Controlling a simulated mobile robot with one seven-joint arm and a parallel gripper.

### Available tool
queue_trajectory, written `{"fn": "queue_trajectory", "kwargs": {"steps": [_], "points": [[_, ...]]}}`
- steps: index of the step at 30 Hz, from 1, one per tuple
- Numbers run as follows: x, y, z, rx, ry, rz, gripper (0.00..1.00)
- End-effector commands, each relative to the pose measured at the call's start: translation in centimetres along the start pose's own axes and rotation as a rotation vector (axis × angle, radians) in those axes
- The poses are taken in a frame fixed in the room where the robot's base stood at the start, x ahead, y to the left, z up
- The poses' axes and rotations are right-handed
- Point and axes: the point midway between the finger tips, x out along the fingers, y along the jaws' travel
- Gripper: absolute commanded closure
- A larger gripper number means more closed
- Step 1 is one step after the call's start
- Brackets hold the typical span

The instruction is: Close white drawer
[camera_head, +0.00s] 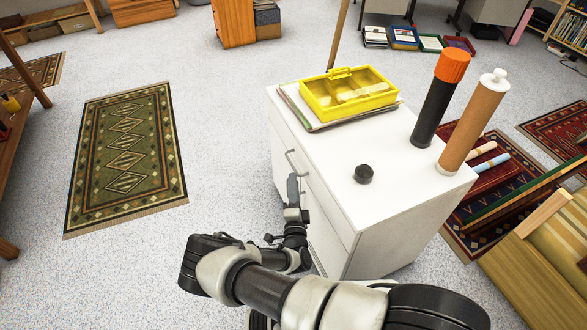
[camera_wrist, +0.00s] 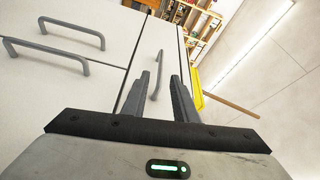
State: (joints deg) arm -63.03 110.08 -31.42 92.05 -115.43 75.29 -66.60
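The white drawer unit (camera_head: 340,210) stands on the floor right of centre in the head view, with its drawer fronts facing left. One grey bar handle (camera_head: 292,163) shows on its upper front. In the wrist view, white drawer fronts (camera_wrist: 85,62) fill the left, with two handles at left and one handle (camera_wrist: 157,72) ahead between my fingers. My gripper (camera_head: 293,188) is beside the fronts, just below the upper handle in the picture. In the wrist view my gripper (camera_wrist: 161,75) is open, its fingers apart. I cannot tell whether it touches the handle, or how far any drawer stands out.
On the unit's top are a yellow box (camera_head: 348,93), a black knob-like piece (camera_head: 363,174), a black tube with orange cap (camera_head: 440,97) and a brown tube (camera_head: 474,122). A green rug (camera_head: 125,155) lies on open floor to the left. Wooden furniture (camera_head: 545,265) stands right.

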Motion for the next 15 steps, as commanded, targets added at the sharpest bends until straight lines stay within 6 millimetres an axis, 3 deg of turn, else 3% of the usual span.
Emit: {"fn": "queue_trajectory", "kwargs": {"steps": [6,15], "points": [[-5.1,-0.1,0.1,-0.001,-0.002,0.002,0.74],[-8.3,0.0,0.0,0.001,0.001,0.000,0.74]]}}
